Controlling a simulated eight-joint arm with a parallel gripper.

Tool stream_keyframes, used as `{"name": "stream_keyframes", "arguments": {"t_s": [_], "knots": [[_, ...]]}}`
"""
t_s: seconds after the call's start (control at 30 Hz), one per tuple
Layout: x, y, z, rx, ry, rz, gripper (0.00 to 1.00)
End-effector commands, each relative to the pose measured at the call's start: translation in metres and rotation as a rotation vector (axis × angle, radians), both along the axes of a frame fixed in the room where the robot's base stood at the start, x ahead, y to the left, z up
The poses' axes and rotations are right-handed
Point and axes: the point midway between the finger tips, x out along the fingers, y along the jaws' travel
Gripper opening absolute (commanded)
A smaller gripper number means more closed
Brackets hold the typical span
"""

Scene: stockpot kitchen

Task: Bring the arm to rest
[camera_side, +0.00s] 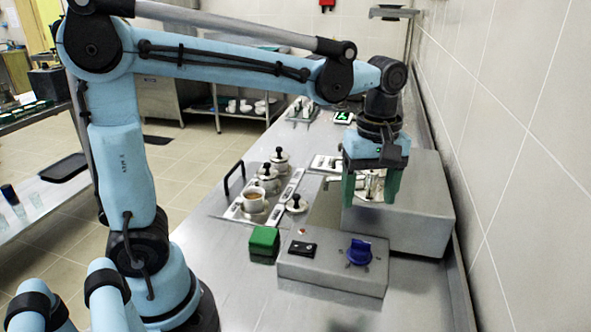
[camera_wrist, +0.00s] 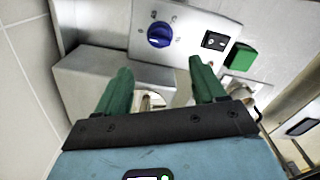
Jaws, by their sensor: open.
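My gripper (camera_side: 371,196) hangs at the end of my raised arm, pointing down by the large grey box (camera_side: 425,218) near the tiled wall. Its two green fingers are spread apart. A shiny metal thing (camera_side: 370,182) shows between or behind the fingers; I cannot tell whether they touch it. In the wrist view the open gripper (camera_wrist: 160,68) has a pale, partly hidden thing (camera_wrist: 150,101) between its fingers. The blue knob (camera_side: 359,252) and black switch (camera_side: 302,248) sit on the grey control panel (camera_side: 330,274), in front of the box.
A green block (camera_side: 264,241) stands left of the panel. A metal tray (camera_side: 236,212) left of my gripper carries a cup (camera_side: 253,200) of brown liquid and several lidded pots (camera_side: 280,162). The tiled wall (camera_side: 520,150) is close on the right. The front counter is clear.

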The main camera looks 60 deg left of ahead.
Motion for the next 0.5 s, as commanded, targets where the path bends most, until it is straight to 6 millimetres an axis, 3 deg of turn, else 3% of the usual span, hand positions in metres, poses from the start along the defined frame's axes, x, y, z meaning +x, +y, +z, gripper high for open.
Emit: {"name": "stream_keyframes", "arguments": {"t_s": [0.23,0.5], "knots": [[-0.011,0.008,0.0,-0.004,-0.075,-0.139,0.7],[-0.043,0.03,-0.008,0.081,-0.322,-0.613,0.7]]}}
